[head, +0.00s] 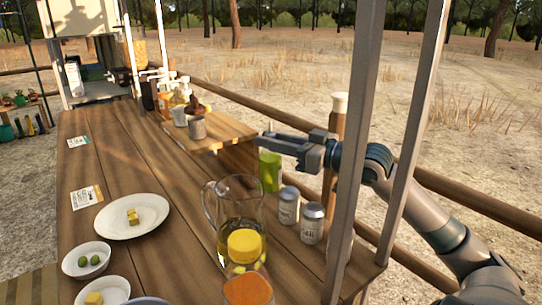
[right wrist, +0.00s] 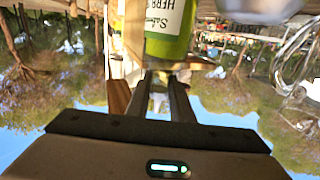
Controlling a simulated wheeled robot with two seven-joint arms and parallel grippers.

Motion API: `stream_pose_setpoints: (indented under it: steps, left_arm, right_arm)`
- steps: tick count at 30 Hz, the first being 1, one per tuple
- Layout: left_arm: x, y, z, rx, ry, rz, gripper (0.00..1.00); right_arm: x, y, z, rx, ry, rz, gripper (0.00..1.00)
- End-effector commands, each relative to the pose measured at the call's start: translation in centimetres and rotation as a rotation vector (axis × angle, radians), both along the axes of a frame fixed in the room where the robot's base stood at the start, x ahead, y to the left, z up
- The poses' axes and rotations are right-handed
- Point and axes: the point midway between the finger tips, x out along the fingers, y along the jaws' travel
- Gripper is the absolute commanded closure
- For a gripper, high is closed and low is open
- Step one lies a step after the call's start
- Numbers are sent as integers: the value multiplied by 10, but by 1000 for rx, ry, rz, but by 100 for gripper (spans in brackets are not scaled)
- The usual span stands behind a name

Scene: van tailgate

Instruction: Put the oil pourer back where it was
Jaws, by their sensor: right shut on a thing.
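My right gripper (head: 264,139) reaches in from the right over the counter, its fingers pointing left and shut. A green labelled bottle (head: 268,172), which looks like the oil pourer, is directly below the fingertips. The grip point itself is hard to see. My left gripper is in neither view.
A glass jug (head: 212,212) and two grey-lidded jars (head: 289,206) stand close to the bottle. A wooden stand (head: 228,131) with containers is behind it to the left. Upright posts (head: 352,150) rise at the right. A white plate (head: 155,210) and bowls are at left.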

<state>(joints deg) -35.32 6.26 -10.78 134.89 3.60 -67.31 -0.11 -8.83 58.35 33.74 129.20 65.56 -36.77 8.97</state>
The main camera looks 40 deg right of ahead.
Motion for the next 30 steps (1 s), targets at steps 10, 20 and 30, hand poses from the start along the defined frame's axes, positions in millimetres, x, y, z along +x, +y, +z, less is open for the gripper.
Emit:
stream_pose_setpoints:
  steps: [10,20,30]
  left_arm:
    - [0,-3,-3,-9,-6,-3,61]
    - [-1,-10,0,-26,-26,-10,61]
    - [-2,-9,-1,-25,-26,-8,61]
  right_arm:
    - [0,0,-22,3,1,0,100]
    - [0,0,-37,-1,-1,-1,100]
    - [0,0,-40,0,0,-1,61]
